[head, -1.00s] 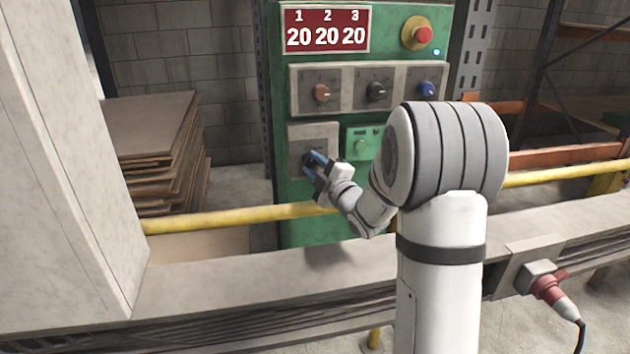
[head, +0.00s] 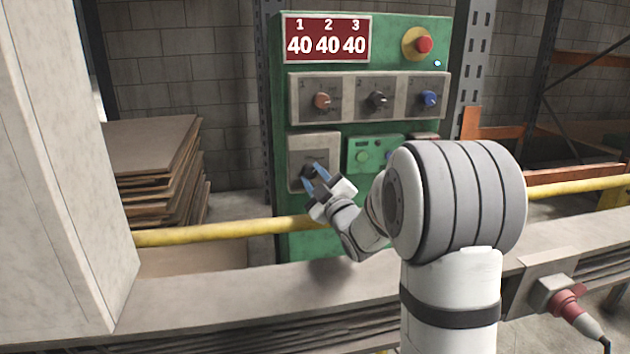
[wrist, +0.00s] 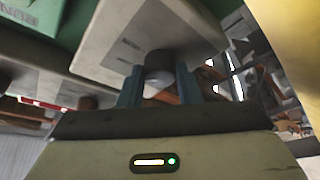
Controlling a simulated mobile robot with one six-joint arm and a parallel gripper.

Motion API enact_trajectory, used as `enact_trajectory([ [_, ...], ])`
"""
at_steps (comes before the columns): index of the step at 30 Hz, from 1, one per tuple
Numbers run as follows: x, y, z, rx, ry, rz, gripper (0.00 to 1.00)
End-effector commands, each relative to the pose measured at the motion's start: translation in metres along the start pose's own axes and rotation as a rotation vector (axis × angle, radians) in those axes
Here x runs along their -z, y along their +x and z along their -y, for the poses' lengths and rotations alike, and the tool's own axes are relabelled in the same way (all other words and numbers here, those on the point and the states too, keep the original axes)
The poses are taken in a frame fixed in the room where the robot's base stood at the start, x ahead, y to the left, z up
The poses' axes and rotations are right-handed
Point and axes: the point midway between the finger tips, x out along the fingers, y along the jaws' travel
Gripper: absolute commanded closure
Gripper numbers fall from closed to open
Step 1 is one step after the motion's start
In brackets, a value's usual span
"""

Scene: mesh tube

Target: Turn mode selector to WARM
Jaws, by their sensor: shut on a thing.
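The mode selector looks to be the dark knob on the pale lower-left plate (head: 318,146) of the green control panel; its label is too small to read. In the wrist view the grey knob (wrist: 159,68) is between my two blue fingers, under the plate's tilted face. My gripper (head: 314,181) is shut on this knob, with its fingers on either side of it. The fingers hide part of the knob in the head view, and its pointer direction cannot be told. The red display (head: 327,40) reads 40 40 40 under the numbers 1 2 3.
Above are orange (head: 322,101), black (head: 378,99) and blue (head: 429,99) knobs. A green button plate (head: 372,154) sits just right of the selector. A red stop button (head: 424,45) is at top right. A yellow rail (head: 205,233) and grey ledge (head: 215,290) cross in front.

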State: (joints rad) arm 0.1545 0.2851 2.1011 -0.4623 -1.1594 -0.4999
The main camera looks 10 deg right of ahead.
Motion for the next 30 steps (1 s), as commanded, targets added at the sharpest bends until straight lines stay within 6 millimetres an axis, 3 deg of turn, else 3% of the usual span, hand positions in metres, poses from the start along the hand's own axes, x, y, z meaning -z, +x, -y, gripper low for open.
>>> enact_trajectory([
  [5, -0.001, -0.001, 0.001, 0.003, 0.000, 0.004, 0.92],
  [6, -0.001, -0.001, 0.001, 0.003, 0.000, 0.004, 0.67],
  [13, -0.001, 0.000, 0.001, 0.002, -0.001, 0.002, 0.48],
  [23, 0.000, -0.006, 0.000, 0.001, -0.002, 0.001, 0.47],
  [30, -0.001, -0.045, -0.001, 0.001, -0.001, 0.005, 0.47],
])
